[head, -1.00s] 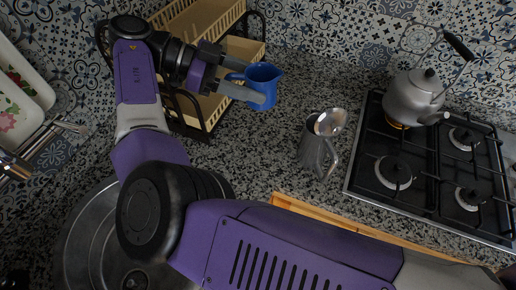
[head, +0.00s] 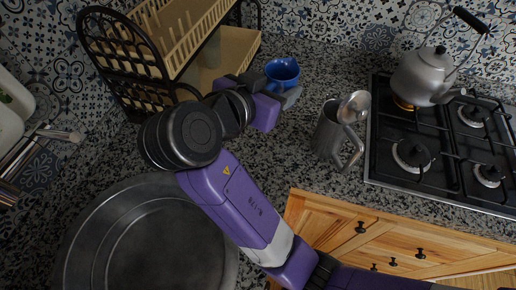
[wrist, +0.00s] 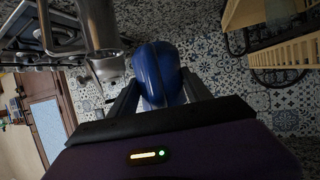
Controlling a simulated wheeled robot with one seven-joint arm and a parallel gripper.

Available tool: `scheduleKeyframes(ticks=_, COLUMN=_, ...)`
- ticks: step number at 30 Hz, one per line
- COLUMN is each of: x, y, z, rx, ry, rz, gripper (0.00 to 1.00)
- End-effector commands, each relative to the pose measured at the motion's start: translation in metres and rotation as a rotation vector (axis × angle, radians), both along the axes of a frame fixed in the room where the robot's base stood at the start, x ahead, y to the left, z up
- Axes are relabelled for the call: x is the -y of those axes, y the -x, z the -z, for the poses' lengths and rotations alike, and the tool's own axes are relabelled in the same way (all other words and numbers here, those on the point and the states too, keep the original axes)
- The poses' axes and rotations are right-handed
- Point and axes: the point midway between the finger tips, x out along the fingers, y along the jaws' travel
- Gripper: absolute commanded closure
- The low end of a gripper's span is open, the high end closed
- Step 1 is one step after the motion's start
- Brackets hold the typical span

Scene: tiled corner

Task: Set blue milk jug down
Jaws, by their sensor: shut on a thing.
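The blue milk jug (head: 283,70) is at the back of the speckled counter, right of the wooden rack, in the head view. My gripper (head: 272,88) is shut on it from the near side, and the wrist hides part of the jug. In the wrist view the blue jug (wrist: 158,70) sits between my two fingers (wrist: 162,92). I cannot tell whether its base touches the counter.
A kettle (head: 424,75) sits on the gas hob (head: 404,178) at right. The rack (head: 232,62) is close on the left. A round metal sink (head: 140,240) lies at front left.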

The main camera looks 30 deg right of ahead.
Motion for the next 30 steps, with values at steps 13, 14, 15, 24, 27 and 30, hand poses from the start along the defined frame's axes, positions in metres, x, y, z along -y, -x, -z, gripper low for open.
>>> scheduleKeyframes(ticks=13, x=-0.036, y=-0.007, z=0.000, rx=-0.003, ry=0.001, rz=-0.306, gripper=1.00)
scheduleKeyframes(ticks=14, x=-0.036, y=-0.006, z=0.006, rx=-0.003, ry=0.002, rz=-0.307, gripper=1.00)
scheduleKeyframes(ticks=15, x=-0.036, y=-0.006, z=0.016, rx=-0.004, ry=0.002, rz=-0.307, gripper=1.00)
scheduleKeyframes(ticks=24, x=-0.035, y=-0.006, z=0.089, rx=-0.004, ry=0.002, rz=-0.305, gripper=1.00)
scheduleKeyframes(ticks=27, x=-0.036, y=-0.007, z=0.110, rx=-0.003, ry=0.001, rz=-0.304, gripper=1.00)
scheduleKeyframes(ticks=30, x=-0.035, y=-0.006, z=0.126, rx=0.000, ry=0.000, rz=-0.304, gripper=1.00)
